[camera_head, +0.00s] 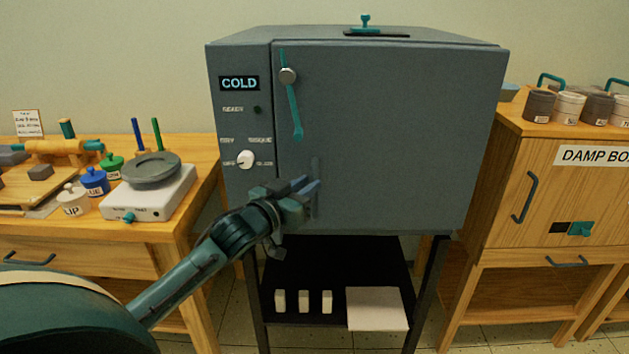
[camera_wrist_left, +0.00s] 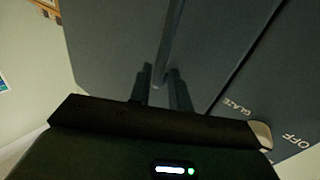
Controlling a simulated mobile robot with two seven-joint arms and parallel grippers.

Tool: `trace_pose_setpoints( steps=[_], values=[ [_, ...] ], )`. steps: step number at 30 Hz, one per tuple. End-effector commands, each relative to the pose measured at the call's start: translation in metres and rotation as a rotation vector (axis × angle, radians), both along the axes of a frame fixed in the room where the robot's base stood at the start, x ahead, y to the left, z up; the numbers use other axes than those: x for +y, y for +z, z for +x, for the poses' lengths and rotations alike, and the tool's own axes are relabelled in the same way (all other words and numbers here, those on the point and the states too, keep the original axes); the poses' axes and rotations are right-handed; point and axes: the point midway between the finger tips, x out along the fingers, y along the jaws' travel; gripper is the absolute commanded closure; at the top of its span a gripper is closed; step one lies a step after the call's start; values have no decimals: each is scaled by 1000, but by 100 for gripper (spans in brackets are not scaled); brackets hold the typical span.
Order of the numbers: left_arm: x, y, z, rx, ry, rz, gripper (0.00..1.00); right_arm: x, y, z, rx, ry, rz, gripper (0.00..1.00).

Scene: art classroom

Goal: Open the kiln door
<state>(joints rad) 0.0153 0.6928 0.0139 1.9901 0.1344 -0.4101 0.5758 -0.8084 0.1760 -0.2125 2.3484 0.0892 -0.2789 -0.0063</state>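The grey kiln door (camera_head: 400,140) is closed flush against the kiln body. A teal latch lever (camera_head: 294,110) hangs down from its round pivot at the door's upper left. A slim grey upright handle (camera_head: 316,175) is lower on the door's left side. My left gripper (camera_head: 308,190) is at this handle. In the left wrist view the handle bar (camera_wrist_left: 165,50) runs down between the two fingers of my left gripper (camera_wrist_left: 159,75). The fingers are apart, with narrow gaps beside the bar; contact is not clear. My right gripper is not in view.
The kiln panel reads COLD (camera_head: 239,83), with a white dial (camera_head: 246,159). A wooden table (camera_head: 200,190) with a scale (camera_head: 150,195) and jars stands at left. A damp box cabinet (camera_head: 510,160) stands at right. A shelf under the kiln holds white blocks and a slab (camera_head: 377,308).

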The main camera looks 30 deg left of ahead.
Motion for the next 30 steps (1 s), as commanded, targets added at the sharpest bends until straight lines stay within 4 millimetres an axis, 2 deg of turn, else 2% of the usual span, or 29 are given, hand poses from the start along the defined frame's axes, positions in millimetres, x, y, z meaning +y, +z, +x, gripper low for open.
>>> trace_pose_setpoints(
  steps=[3,8,19,26,30],
  values=[
    [-1,1,17,-2,0,0,80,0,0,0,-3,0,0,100],
    [-1,0,30,-2,0,0,80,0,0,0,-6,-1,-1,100],
    [-2,0,34,0,-1,0,80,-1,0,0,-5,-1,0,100],
    [-2,0,34,0,-1,0,98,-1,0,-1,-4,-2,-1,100],
    [-2,0,34,0,-1,0,100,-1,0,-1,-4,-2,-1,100]
  ],
)
